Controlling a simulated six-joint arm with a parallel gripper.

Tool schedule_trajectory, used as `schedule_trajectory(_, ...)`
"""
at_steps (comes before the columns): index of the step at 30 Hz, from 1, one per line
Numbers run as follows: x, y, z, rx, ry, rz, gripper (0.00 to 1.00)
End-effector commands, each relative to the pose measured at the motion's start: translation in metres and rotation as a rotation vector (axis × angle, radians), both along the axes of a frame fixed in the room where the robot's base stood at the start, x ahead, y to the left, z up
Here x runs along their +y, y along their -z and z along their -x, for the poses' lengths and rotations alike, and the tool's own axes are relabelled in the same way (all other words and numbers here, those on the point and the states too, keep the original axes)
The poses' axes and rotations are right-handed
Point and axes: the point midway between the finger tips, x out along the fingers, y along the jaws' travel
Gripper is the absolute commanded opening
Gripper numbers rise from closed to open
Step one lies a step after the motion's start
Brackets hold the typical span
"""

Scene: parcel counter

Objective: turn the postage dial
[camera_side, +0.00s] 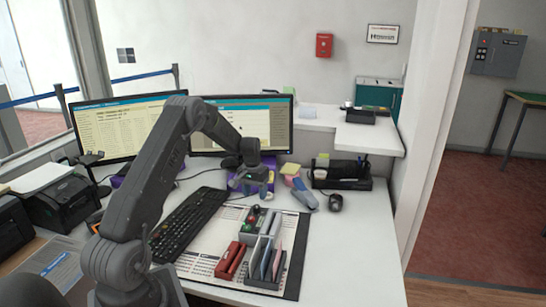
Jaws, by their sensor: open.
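My gripper (247,188) points down over the back of the desk, in front of the right monitor. It is open, and I see nothing held between its fingers. A purple and yellow item (268,180) sits behind and beside it, partly hidden by it. A small grey box with red and green knobs (252,219) stands on the desk mat, nearer the camera than the gripper and apart from it. I cannot tell for sure whether one of these knobs is the postage dial; no dial markings are readable.
A black keyboard (188,222) lies left of the mat. A red stapler-like item (230,260) and a grey sorter with upright cards (266,262) stand on the mat's front. A black organiser (341,181) and mouse (336,202) are right. The desk's right front is clear.

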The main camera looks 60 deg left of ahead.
Motion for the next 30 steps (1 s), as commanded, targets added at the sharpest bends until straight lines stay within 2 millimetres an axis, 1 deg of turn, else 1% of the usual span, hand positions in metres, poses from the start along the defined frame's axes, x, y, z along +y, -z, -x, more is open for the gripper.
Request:
schedule_trajectory(1, 0.001, -0.011, 0.000, -0.002, 0.000, -0.003, 0.56)
schedule_trajectory(12, 0.004, -0.081, 0.003, -0.002, 0.001, -0.003, 0.56)
schedule_trajectory(22, -0.043, -0.125, -0.003, -0.034, 0.065, -0.038, 0.56)
schedule_trajectory(30, -0.082, -0.158, -0.001, -0.066, 0.116, -0.066, 0.56)
